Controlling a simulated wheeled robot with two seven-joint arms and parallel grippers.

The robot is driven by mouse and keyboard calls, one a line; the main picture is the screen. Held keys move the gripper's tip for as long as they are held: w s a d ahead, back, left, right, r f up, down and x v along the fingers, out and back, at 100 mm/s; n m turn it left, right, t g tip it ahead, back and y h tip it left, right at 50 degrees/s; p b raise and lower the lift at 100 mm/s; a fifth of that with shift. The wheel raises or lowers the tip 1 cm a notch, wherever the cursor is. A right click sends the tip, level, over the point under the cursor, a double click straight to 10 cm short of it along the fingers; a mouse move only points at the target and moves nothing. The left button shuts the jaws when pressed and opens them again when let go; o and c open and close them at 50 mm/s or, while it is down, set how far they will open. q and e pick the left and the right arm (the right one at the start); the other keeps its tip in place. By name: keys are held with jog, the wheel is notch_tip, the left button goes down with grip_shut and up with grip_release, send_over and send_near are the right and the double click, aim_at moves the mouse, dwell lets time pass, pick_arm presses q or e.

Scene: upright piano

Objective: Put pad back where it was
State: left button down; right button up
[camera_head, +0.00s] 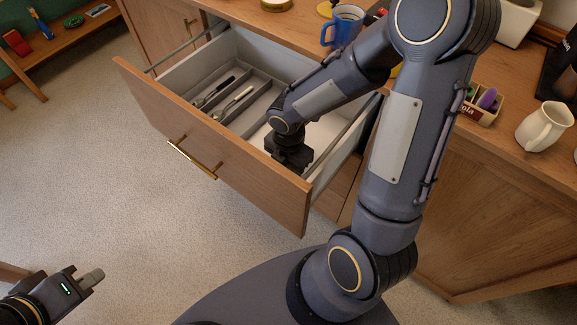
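I cannot make out a pad in this view. An open wooden drawer (225,150) with a brass handle juts out from the cabinet. It has a grey divided tray (205,85) with cutlery on its left side. My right arm reaches down into the drawer's right part. My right gripper (289,157) points down there, its fingertips hidden, so I cannot tell if it holds anything. My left gripper (90,279) is at the lower left over the carpet, away from the drawer, seen side-on. Nothing shows in it.
The countertop above holds a blue mug (343,27), a white jug (544,127) and a small box (480,104) with a purple item. A low wooden shelf (75,36) with small items stands at the far left. The carpet (90,170) left of the drawer is clear.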

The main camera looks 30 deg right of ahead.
jog(key=shift+f, duration=0.2)
jog(key=o, duration=0.9)
jog(key=shift+o, duration=0.2)
jog(key=shift+r, duration=0.1)
jog(key=shift+r, duration=0.3)
notch_tip(320, 180, up, 12)
jog(key=p, duration=0.4)
jog(key=shift+f, duration=0.2)
